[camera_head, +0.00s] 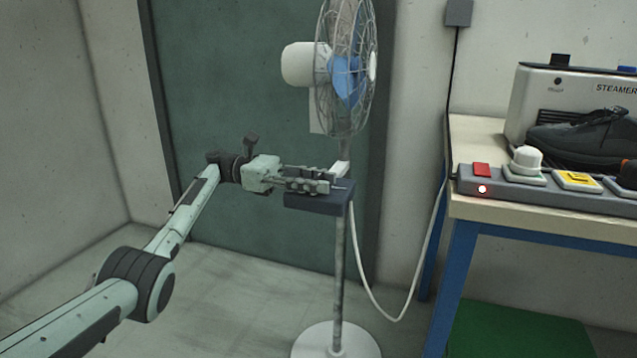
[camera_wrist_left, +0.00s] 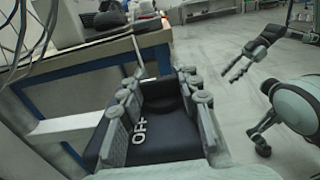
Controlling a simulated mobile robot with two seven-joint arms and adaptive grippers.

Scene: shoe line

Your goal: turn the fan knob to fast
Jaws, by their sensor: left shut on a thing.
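The fan (camera_head: 345,75) stands on a thin pole in front of the dark door, with a dark control box (camera_head: 318,203) on the pole. My left gripper (camera_head: 335,183) reaches in from the left at the top of this box and is shut on the fan knob, which its fingers mostly hide. A small white part (camera_head: 341,168) shows just behind the fingertips. In the left wrist view, the white word OFF lies on the dark box (camera_wrist_left: 160,140) between the fingers of the left gripper (camera_wrist_left: 160,78). My right gripper (camera_wrist_left: 230,68) shows there, empty, with its fingers apart.
A workbench (camera_head: 540,226) with blue legs stands at right. On it are a steamer (camera_head: 575,85), a dark shoe (camera_head: 585,138) and a control strip (camera_head: 540,190) with buttons and a white knob. A white cable (camera_head: 408,300) hangs between fan and bench. The floor at left is clear.

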